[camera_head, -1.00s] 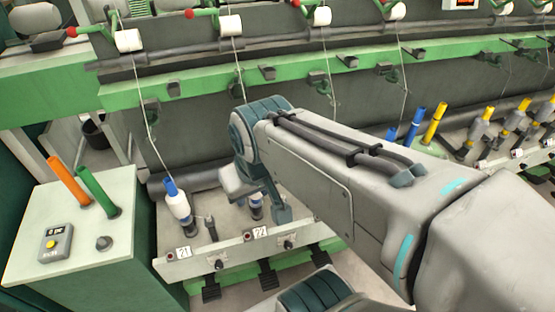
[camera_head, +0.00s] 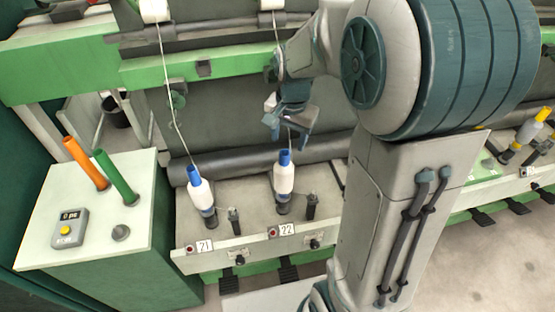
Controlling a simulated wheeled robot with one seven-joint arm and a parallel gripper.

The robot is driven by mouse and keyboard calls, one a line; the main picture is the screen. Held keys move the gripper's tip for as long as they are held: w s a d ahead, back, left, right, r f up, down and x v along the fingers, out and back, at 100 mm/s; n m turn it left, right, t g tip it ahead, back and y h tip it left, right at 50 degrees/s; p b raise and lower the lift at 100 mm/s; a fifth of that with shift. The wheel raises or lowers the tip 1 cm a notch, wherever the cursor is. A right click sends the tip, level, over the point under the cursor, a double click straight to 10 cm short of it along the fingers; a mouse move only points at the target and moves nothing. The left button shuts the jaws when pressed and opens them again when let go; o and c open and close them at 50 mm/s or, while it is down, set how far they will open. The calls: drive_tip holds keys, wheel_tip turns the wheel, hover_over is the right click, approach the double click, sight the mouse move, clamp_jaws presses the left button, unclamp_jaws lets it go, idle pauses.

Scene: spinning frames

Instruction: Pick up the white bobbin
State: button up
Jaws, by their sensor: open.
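Two white bobbins with blue tops stand upright on the spindle rail. One white bobbin (camera_head: 199,192) is at the position labelled 21. The other white bobbin (camera_head: 284,180) is at the position labelled 22. A thread runs up from the bobbin at 21, and one also shows above the bobbin at 22. My gripper (camera_head: 285,135) is above the bobbin at 22, with its fingers apart and pointing down. It seems clear of the bobbin; the exact gap is hard to tell.
A dark roller (camera_head: 240,166) runs behind the bobbins. Small black posts (camera_head: 311,205) stand beside them.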

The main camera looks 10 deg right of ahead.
drive_tip(key=m, duration=0.2)
hover_over(284, 153)
drive_tip(key=shift+g, duration=0.3)
wheel_tip(284, 153, down, 6)
drive_tip(key=shift+s+a+r+b, duration=0.15)
drive_tip(key=shift+b, duration=0.25)
wheel_tip(284, 153, down, 7)
drive_tip(key=shift+f+p, duration=0.2)
drive_tip(key=shift+p, duration=0.5)
clamp_jaws()
